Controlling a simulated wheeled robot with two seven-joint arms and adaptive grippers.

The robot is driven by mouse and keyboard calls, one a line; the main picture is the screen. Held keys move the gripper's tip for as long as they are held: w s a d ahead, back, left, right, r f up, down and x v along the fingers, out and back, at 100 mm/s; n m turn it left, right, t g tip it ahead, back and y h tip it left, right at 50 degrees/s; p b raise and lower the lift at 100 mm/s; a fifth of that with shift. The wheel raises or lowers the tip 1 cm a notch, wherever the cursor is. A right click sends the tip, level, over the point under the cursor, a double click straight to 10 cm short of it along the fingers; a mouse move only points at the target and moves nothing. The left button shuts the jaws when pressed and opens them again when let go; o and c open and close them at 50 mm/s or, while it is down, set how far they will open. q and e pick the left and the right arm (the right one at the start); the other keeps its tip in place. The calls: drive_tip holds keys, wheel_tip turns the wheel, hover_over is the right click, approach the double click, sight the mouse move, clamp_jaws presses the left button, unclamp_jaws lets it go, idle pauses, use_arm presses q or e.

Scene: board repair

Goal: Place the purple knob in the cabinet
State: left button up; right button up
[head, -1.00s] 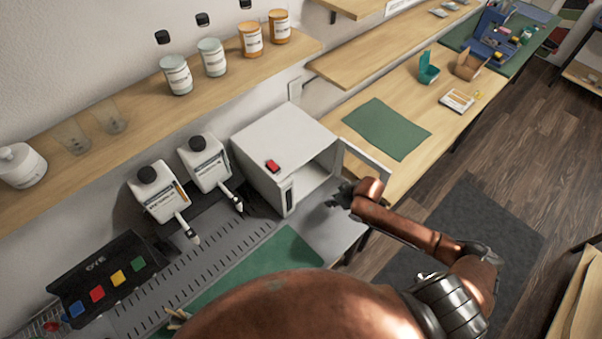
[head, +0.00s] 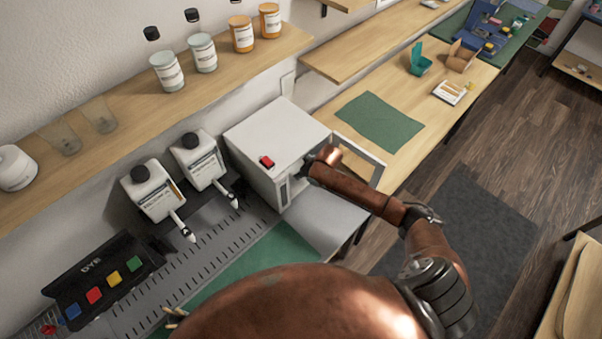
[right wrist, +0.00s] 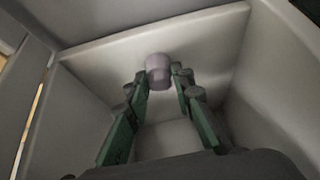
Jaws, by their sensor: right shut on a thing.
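The white cabinet (head: 276,135) stands on the bench against the wall, with a red button on top and its door (head: 360,158) open to the right. My right gripper (head: 312,163) reaches into the cabinet's opening in the head view. In the right wrist view my right gripper (right wrist: 170,84) is shut on the pale purple knob (right wrist: 158,68), held between the fingertips inside the cabinet, in front of an inner wall (right wrist: 195,45). I cannot tell whether the knob touches the cabinet. The knob is hidden in the head view. My left gripper is not in view.
Two white bottles (head: 150,193) with black caps stand left of the cabinet. A dye box (head: 100,285) with coloured buttons is at the lower left. A green mat (head: 262,258) lies in front. The open door stands close beside my right arm.

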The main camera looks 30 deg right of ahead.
drive_tip(key=shift+d+r, duration=0.1)
drive_tip(key=shift+r, duration=0.05)
drive_tip(key=o, duration=0.9)
drive_tip(key=shift+o, duration=0.2)
drive_tip(key=p+v, duration=0.1)
drive_tip(key=v, duration=1.1)
drive_tip(key=shift+s, duration=0.1)
